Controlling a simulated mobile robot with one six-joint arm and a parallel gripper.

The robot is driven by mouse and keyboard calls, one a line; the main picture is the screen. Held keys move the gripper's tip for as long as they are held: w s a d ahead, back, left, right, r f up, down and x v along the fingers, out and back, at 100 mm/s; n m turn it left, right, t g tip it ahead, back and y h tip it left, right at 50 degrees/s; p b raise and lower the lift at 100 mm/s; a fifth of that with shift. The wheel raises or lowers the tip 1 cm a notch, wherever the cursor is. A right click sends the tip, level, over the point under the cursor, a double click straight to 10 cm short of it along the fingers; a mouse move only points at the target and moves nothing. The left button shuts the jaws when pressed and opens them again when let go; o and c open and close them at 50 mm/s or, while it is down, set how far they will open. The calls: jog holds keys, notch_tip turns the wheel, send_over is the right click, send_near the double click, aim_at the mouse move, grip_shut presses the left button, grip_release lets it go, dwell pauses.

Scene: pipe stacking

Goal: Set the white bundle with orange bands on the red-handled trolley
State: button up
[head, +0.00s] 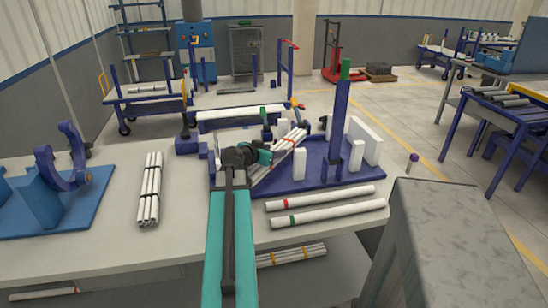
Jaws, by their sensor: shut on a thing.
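My gripper (265,154), on the teal arm, is shut on the white bundle with orange bands (287,146) over the blue fixture. The bundle slants up to the right; the gripper hides part of it. I cannot tell whether it touches the fixture. The red-handled trolley (240,88) stands on the floor behind the bench, with blue posts and a red upright handle at its right end. Its lower parts are partly hidden.
The blue fixture (320,178) has a tall post (342,105) and white blocks. A bundle (150,190) and two pipes (322,205) lie on the bench (110,225). Another trolley (145,98) stands at back left. A grey block (440,240) fills the front right.

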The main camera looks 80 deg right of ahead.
jog(key=shift+f, duration=1.65)
jog(key=shift+c, duration=1.2)
jog(key=shift+a+f, duration=0.15)
jog(key=shift+f, duration=0.1)
jog(key=shift+c, duration=0.2)
jog(key=o, duration=1.2)
jog(key=shift+f, duration=0.1)
jog(key=shift+c, duration=0.2)
jog(key=o, duration=0.4)
jog(key=shift+f, duration=0.1)
jog(key=shift+o, duration=0.2)
jog(key=shift+r, duration=0.2)
jog(key=shift+r, duration=0.1)
